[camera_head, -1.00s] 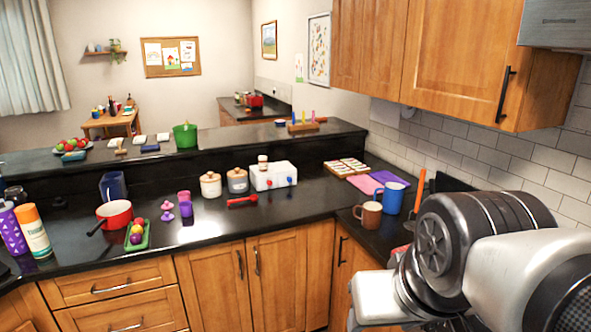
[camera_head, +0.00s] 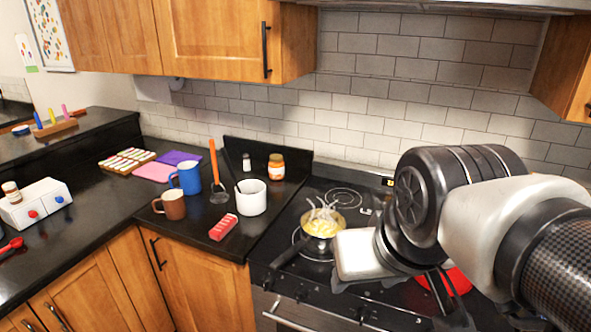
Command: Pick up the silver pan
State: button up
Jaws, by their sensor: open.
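A pan (camera_head: 309,243) sits on the stovetop, just left of my arm. It looks grey metal and holds steaming yellow food (camera_head: 322,220). Its dark handle (camera_head: 285,257) points to the front left. My gripper (camera_head: 450,318) hangs at the lower right, in front of the stove and apart from the pan. Its dark fingers are open and partly cut off by the bottom edge. My arm covers the right part of the stove.
A red item (camera_head: 447,283) on the stove is partly hidden behind my gripper. Left of the stove stand a white crock (camera_head: 251,198), a red box (camera_head: 223,228), a brown mug (camera_head: 171,206) and a blue pitcher (camera_head: 187,178). An orange-lidded jar (camera_head: 276,167) stands behind the crock.

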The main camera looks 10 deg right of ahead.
aim_at(308, 240)
jog(key=z, duration=0.75)
jog(key=j+z, duration=0.25)
jog(key=z, duration=0.2)
jog(key=j+z, duration=0.25)
jog(key=z, duration=0.2)
jog(key=k+j+z, duration=0.15)
jog(key=z, duration=0.3)
jog(key=k+j+z, duration=0.25)
jog(key=j, duration=0.25)
jog(key=k+j+z, duration=0.3)
jog(key=k+j, duration=0.5)
